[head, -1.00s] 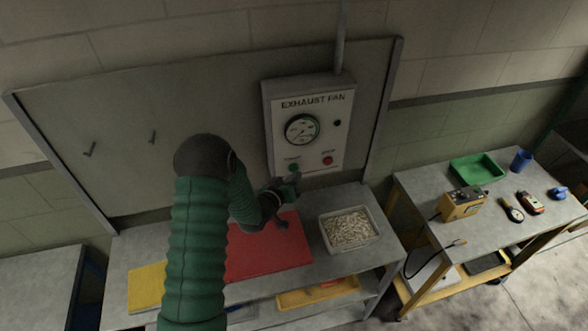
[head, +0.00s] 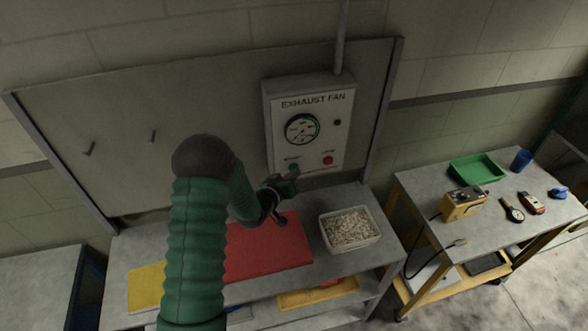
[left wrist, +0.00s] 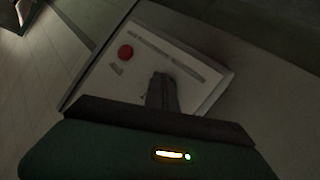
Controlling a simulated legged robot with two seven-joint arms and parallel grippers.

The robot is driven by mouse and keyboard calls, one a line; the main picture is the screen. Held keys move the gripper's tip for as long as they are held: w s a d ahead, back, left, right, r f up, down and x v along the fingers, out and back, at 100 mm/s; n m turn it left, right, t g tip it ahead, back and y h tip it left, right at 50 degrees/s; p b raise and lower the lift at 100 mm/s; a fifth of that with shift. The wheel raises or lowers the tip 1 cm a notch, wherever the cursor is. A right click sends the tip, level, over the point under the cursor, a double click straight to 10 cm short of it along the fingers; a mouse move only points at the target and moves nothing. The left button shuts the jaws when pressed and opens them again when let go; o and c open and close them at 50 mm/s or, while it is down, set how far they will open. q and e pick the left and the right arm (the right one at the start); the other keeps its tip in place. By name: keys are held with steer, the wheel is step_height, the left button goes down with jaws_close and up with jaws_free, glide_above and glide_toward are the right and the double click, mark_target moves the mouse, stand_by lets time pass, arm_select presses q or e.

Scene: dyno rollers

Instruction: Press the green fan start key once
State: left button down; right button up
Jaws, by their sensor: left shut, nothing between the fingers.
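The exhaust fan box (head: 319,102) hangs on the grey back panel, with a round gauge on its face. The green key (head: 293,168) is at its lower left, and the red key (head: 328,160) is to the right of it. My left gripper (head: 295,174) is shut and empty, its tips close to the green key; whether they touch it cannot be told. In the left wrist view the shut fingers (left wrist: 161,92) point at the box face (left wrist: 150,58), and the red key (left wrist: 125,52) shows clear of them. No green key shows there. My right gripper is out of view.
Below the box, the bench holds a red mat (head: 265,250), a yellow mat (head: 146,286) and a tray of pale pieces (head: 374,241). A side table (head: 425,205) on the right carries a green bin (head: 477,168) and tools.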

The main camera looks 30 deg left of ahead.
arm_select(q)
steer(key=shift+a, duration=0.1)
stand_by(0.3)
steer(key=shift+s+d, duration=0.45)
steer(key=shift+d, duration=0.15)
steer(key=s+d, duration=0.3)
steer(key=d, duration=0.1)
steer(key=shift+s, duration=0.15)
stand_by(0.9)
